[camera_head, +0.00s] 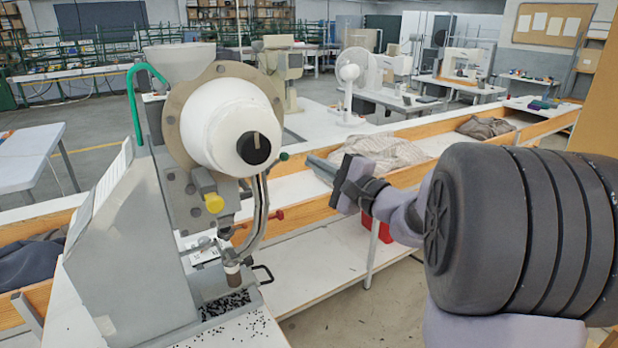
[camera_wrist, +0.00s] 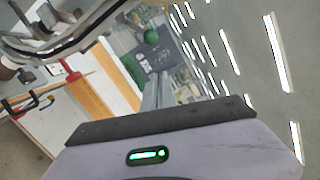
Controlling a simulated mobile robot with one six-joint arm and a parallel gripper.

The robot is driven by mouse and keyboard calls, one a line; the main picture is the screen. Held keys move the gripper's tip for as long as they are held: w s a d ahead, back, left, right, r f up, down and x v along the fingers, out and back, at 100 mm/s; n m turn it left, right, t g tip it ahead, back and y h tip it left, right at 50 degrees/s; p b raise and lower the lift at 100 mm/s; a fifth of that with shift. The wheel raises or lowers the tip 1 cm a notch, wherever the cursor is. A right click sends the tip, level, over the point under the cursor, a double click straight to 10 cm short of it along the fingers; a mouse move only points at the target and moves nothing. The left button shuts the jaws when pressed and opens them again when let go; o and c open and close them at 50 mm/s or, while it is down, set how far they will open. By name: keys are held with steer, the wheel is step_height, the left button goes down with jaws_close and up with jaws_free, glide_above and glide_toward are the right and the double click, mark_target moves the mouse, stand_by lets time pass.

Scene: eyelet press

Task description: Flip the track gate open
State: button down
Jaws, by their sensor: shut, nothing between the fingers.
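The eyelet press (camera_head: 130,250) stands at the left, with a large white drum (camera_head: 217,125). A curved metal track (camera_head: 262,212) runs from below the drum down to the press head; part of it shows at the upper left of the wrist view (camera_wrist: 85,38). A small red-tipped lever (camera_head: 278,214) sticks out to the right of the track and also shows in the wrist view (camera_wrist: 71,74). A green knob (camera_head: 284,156) sits higher, near the drum. I cannot tell which part is the gate. My gripper (camera_head: 314,163) is shut and empty, right of the green knob, apart from the press.
A wooden-edged trough (camera_head: 310,212) with cloth (camera_head: 385,150) runs behind the press. A red box (camera_head: 377,229) sits beneath it. Dark eyelets (camera_head: 228,303) are scattered at the press base. The white top (camera_head: 310,275) right of the press is clear.

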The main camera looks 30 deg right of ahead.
steer(key=p+v, duration=0.1)
steer(key=v, duration=0.9)
